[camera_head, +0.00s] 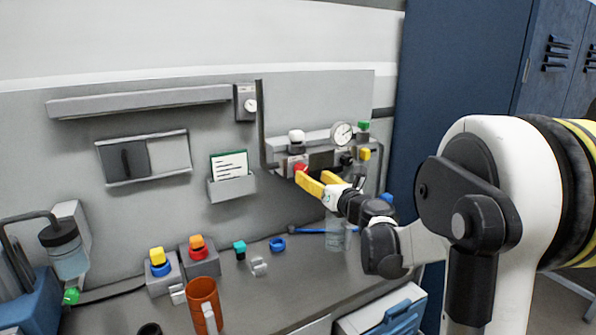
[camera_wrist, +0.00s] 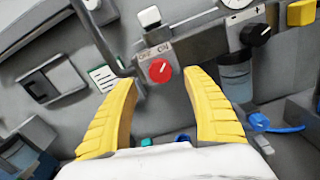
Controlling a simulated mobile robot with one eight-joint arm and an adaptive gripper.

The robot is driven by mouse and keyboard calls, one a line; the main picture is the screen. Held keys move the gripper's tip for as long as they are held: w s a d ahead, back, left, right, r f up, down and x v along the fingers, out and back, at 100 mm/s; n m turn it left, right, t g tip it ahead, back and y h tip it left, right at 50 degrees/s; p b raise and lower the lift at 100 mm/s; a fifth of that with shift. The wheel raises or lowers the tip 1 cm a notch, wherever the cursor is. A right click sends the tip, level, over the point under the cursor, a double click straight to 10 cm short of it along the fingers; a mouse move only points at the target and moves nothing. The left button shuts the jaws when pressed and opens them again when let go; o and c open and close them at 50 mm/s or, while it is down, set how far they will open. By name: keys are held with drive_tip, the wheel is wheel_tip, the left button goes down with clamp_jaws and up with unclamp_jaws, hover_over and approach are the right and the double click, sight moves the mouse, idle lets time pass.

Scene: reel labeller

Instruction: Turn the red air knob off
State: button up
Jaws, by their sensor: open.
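The red air knob (camera_wrist: 159,71) sits on a light grey block with an OFF/ON label above it in the wrist view. A pale pointer line on the knob slants up to the right, toward the ON side. In the head view the red knob (camera_head: 300,168) is partly hidden behind my yellow fingers. My gripper (camera_wrist: 160,85) is open, with one finger on each side of the knob. The fingers appear apart from it in the wrist view; whether they touch it I cannot tell. My gripper (camera_head: 311,177) reaches it from the right in the head view.
Near the knob are a white knob (camera_head: 296,136), a gauge (camera_head: 342,133), a black knob (camera_wrist: 257,34) and a yellow knob (camera_head: 365,154). A dark vertical pipe (camera_head: 262,125) stands left of it. An orange mug (camera_head: 204,303) and button boxes (camera_head: 200,258) stand on the bench.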

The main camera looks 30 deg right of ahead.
sight(303, 171)
drive_tip(key=w+b, duration=0.1)
drive_tip(key=w, duration=0.5)
drive_tip(key=shift+w+a, duration=0.15)
drive_tip(key=shift+w, duration=0.25)
drive_tip(key=c, duration=1.2)
